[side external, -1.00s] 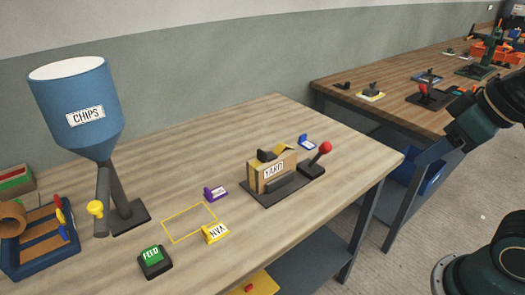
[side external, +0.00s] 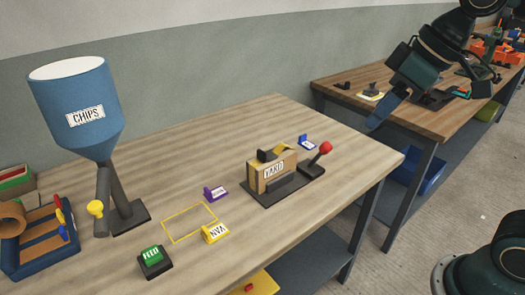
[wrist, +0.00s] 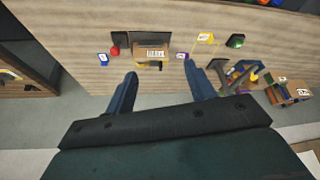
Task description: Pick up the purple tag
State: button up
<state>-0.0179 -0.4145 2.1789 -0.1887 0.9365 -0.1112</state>
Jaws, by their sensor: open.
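The purple tag (side external: 215,192) lies on the near wooden table, left of the YARD block and beside the yellow outlined rectangle. It also shows small in the wrist view (wrist: 182,55), above the gap between the fingers and toward the right one. My gripper (wrist: 163,82) is open and empty. In the side view my gripper (side external: 372,124) is high at the right, near the gap between the two tables, well away from the purple tag.
A yellow tag (side external: 215,232) and a green FEED button (side external: 154,262) are near the outline. The YARD block (side external: 273,172) with a red-knobbed lever (side external: 325,148) and a blue tag (side external: 306,142) stand right of the purple tag. The CHIPS hopper (side external: 85,115) rises at the left.

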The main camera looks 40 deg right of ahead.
jog(key=w+a+f+n+g+y, duration=0.1)
jog(key=w+a+n, duration=0.3)
jog(key=w, duration=0.6)
jog(key=w+a+f+n+g+y, duration=0.1)
jog(key=w+a+n, duration=0.25)
jog(key=w, duration=0.75)
jog(key=w+a+f+n+g, duration=0.1)
jog(key=w+a+f+n, duration=0.2)
jog(key=w+f, duration=0.2)
jog(key=w+a+f+n+g+y, duration=0.1)
jog(key=w+a+f+n+g, duration=0.1)
jog(key=w+f, duration=0.4)
notch_tip(320, 180, down, 5)
jog(key=shift+w+a+r+n, duration=0.1)
jog(key=shift+w+a+n, duration=0.05)
jog(key=shift+a+n, duration=0.8)
send_over(206, 191)
jog(key=d, duration=0.2)
jog(key=f, duration=0.8)
jog(key=shift+d, duration=0.2)
